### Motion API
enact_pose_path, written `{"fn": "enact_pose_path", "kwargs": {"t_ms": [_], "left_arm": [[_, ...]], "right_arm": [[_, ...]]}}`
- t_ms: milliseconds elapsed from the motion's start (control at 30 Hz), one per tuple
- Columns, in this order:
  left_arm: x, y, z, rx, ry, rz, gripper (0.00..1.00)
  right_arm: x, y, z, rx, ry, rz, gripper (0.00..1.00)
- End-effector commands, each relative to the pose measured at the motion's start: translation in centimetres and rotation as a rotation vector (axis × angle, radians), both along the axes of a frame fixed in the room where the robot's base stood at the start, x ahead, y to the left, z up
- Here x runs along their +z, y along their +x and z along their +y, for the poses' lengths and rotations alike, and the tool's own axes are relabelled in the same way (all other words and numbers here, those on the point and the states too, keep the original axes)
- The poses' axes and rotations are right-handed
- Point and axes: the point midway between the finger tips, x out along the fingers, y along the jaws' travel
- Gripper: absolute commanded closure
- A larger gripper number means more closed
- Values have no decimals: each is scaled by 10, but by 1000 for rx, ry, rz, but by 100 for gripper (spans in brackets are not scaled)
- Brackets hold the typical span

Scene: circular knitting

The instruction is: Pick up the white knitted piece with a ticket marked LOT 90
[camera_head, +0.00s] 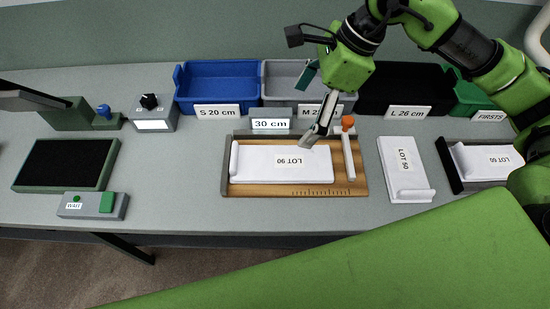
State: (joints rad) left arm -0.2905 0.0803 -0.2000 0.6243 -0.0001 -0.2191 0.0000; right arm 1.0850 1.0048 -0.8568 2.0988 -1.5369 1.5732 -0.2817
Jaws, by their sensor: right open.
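Three white knitted pieces bear a ticket reading LOT 90. One piece (260,172) lies flat on a wooden measuring board (350,187) at the centre. A second piece (395,185) lies turned sideways on the bare table to the right of the board. A third piece (470,165) lies in a dark tray (452,178) at the far right, partly hidden by my right arm. Each shows a raised, rolled edge at one end. My right gripper (312,138) is open and empty, pointing down at the board's back edge, beside the first piece's upper right. My left gripper is out of view.
Blue (218,80), grey (275,90), black (400,88) and green bins line the back. An orange-knobbed slider (349,150) stands on the board's right. A 30 cm display (270,124) is behind it. A black pad (65,165) and WAIT box (95,205) are left.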

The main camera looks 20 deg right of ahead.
Motion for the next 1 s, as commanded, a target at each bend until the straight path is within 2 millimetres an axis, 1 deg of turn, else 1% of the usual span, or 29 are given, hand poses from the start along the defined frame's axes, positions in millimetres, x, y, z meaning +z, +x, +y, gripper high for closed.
{"fn": "enact_pose_path", "kwargs": {"t_ms": [33,100,233,400,467,567,700,800,900,1000], "left_arm": [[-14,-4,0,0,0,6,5],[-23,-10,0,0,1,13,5],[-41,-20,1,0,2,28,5],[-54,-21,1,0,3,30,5],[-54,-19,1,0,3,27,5],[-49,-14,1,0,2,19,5],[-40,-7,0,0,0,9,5],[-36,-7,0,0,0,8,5],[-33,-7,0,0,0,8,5],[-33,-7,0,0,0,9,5]], "right_arm": [[-14,0,0,0,0,0,4],[-23,0,0,0,1,0,4],[-39,0,0,0,1,0,4],[-53,0,0,0,1,0,4],[-55,0,1,0,1,1,4],[-65,1,6,2,0,5,4],[-89,3,16,2,1,6,4],[-107,5,23,3,1,5,4],[-121,7,28,0,1,3,4],[-129,8,31,2,0,1,4]]}}
